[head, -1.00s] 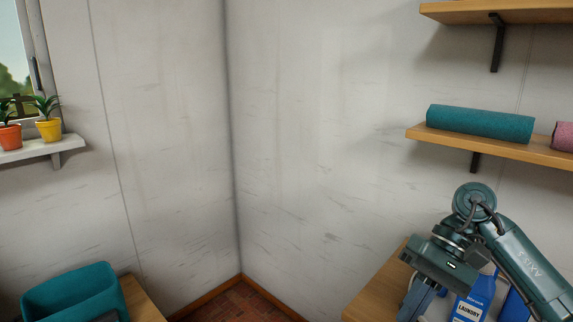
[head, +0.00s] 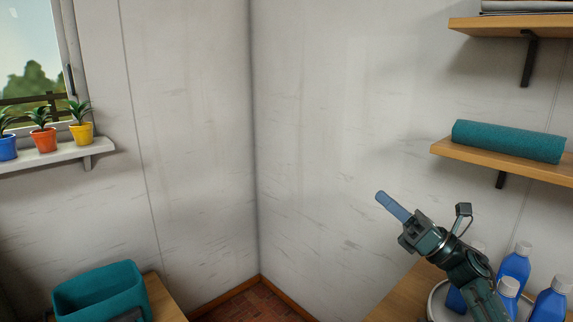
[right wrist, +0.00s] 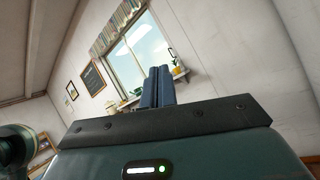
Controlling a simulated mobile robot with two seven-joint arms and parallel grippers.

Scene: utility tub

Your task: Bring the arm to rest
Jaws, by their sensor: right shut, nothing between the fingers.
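My right gripper (head: 393,206) is raised in front of the bare wall at the right of the head view, above the wooden counter, pointing up and to the left. Its blue fingers lie together with nothing between them. In the right wrist view the two shut fingers (right wrist: 157,86) point up toward the window. My right arm comes in from the bottom right. My left gripper is not in view.
A shelf (head: 500,160) with a teal roll (head: 508,141) is above right. A teal tub (head: 100,290) is at lower left. Potted plants (head: 82,132) stand on a sill.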

